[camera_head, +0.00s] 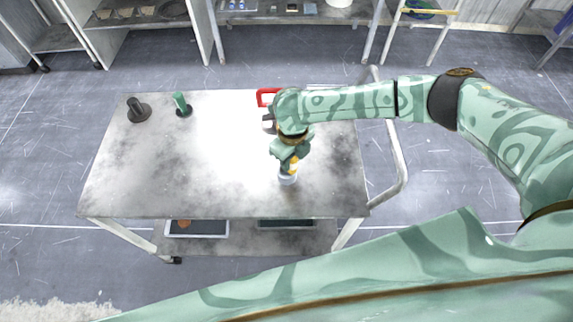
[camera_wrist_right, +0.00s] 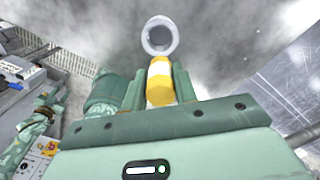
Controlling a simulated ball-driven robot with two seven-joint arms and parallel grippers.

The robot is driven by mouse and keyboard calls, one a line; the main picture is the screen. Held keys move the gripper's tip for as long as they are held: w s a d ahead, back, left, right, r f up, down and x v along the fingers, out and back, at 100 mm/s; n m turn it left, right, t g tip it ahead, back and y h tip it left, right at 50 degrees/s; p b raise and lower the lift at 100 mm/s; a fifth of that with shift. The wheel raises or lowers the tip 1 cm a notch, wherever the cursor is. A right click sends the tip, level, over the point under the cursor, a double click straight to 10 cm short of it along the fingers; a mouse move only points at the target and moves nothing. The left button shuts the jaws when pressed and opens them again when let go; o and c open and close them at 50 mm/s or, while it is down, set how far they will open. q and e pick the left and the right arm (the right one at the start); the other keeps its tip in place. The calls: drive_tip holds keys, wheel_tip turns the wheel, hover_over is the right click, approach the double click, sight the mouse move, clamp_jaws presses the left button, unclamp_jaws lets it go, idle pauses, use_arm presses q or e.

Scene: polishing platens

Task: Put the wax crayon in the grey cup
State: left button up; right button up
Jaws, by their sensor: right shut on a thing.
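The wax crayon (camera_wrist_right: 158,88) is yellow with a white band and is held between the fingers of my right gripper (camera_wrist_right: 156,86). In the head view the crayon (camera_head: 294,167) shows as a small yellow bit below my right gripper (camera_head: 292,162). The grey cup (camera_head: 288,180) stands on the trolley top directly under it. In the right wrist view the cup (camera_wrist_right: 147,42) is a pale ring just beyond the crayon's far end. I cannot tell whether that end is above the rim or inside it.
The trolley top (camera_head: 220,195) is clear to the left of the cup. A dark upright object (camera_head: 138,110) and a green one (camera_head: 182,104) stand at the back left. A red object (camera_head: 266,96) is partly hidden behind my right arm. A rail (camera_head: 403,165) runs along the right side.

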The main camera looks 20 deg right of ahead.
drive_tip(key=f, duration=0.2)
drive_tip(key=w+f, duration=0.1)
drive_tip(key=w+f+b, duration=0.1)
drive_tip(key=f, duration=0.1)
drive_tip(key=shift+a+f, duration=0.3)
drive_tip(key=o, duration=1)
drive_tip(key=shift+c, duration=0.2)
wheel_tip(320, 180, up, 12)
drive_tip(key=p, duration=0.2)
